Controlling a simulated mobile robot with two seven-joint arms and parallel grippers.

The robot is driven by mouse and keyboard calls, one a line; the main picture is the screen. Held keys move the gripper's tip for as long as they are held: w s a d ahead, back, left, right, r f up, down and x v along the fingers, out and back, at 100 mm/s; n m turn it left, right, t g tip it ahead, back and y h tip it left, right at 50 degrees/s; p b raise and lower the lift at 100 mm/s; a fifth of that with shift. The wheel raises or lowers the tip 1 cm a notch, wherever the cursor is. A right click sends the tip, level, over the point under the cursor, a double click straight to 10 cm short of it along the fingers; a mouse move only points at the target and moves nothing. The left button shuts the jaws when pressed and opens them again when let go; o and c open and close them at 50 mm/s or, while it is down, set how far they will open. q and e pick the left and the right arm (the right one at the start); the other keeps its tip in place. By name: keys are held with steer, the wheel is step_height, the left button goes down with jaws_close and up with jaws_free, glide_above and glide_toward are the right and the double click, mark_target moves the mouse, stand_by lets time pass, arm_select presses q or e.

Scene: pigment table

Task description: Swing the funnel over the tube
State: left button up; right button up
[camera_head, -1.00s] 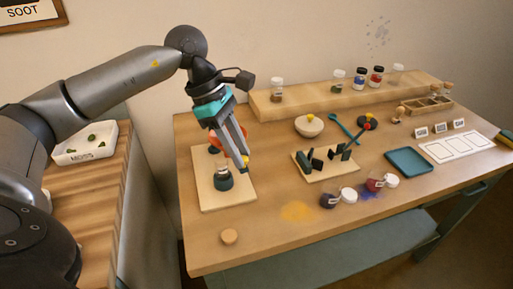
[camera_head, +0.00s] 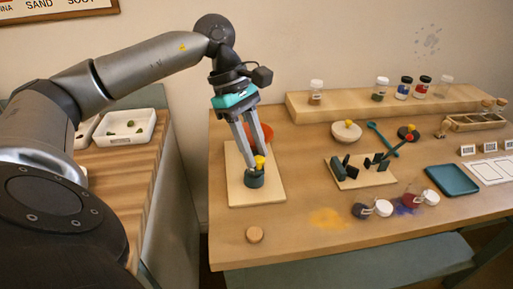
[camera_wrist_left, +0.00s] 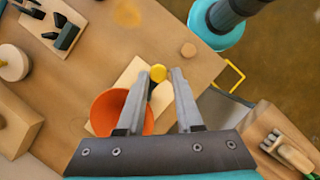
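The orange funnel (camera_head: 265,134) is at the back of a pale wooden board and partly hidden by my fingers. It shows as a wide bowl in the left wrist view (camera_wrist_left: 121,112). A yellow knob (camera_head: 259,161) appears just above a dark teal round holder (camera_head: 254,181) near the board's front; the tube is hard to make out there. My left gripper (camera_head: 255,150) points down over the board, its fingertips by the knob. In the left wrist view the fingers are apart, with the knob (camera_wrist_left: 158,73) in the gap; I see no contact. My right gripper is out of view.
A wooden disc (camera_head: 254,235) lies in front of the board. A shelf with bottles (camera_head: 350,104) runs along the back.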

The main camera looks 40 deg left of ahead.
arm_select(q)
steer(key=o, duration=0.3)
steer(key=p+v, duration=0.4)
steer(key=v, duration=1.1)
steer(key=shift+a+r, duration=0.1)
